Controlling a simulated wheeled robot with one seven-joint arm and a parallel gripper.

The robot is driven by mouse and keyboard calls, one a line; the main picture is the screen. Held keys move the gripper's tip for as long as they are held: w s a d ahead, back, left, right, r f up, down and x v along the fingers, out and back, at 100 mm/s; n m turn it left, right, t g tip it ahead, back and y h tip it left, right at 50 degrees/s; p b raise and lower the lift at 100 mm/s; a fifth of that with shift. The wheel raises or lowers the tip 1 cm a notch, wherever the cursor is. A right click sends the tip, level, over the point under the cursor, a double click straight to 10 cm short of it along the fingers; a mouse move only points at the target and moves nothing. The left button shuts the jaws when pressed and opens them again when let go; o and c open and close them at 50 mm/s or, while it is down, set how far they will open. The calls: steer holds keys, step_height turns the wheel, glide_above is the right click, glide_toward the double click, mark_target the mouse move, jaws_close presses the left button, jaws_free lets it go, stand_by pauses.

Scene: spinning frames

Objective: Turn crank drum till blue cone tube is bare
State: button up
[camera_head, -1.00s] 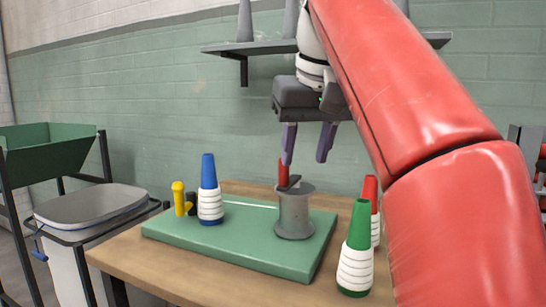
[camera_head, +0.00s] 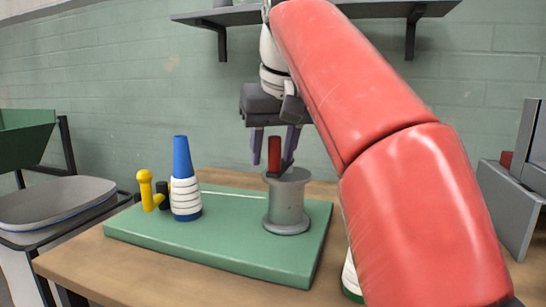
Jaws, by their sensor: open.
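The blue cone tube (camera_head: 182,158) stands upright on the left part of the green board (camera_head: 150,238). White thread covers its lower half, and its blue top and base rim show. A grey crank drum (camera_head: 287,207) stands at the board's right side, with a red crank handle (camera_head: 274,153) upright above its top. A thin pale line runs from near the tube toward the drum. My gripper (camera_head: 274,150) is open and points down, its two purple fingers on either side of the red handle in the picture. I cannot tell whether they touch it.
A yellow peg-like piece (camera_head: 146,188) and a dark piece stand beside the blue tube. A green-based cone (camera_head: 351,278) is mostly hidden behind my red arm. The board rests on a wooden table (camera_head: 80,262).

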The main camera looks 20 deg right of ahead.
steer(key=shift+f, duration=0.1)
jaws_close()
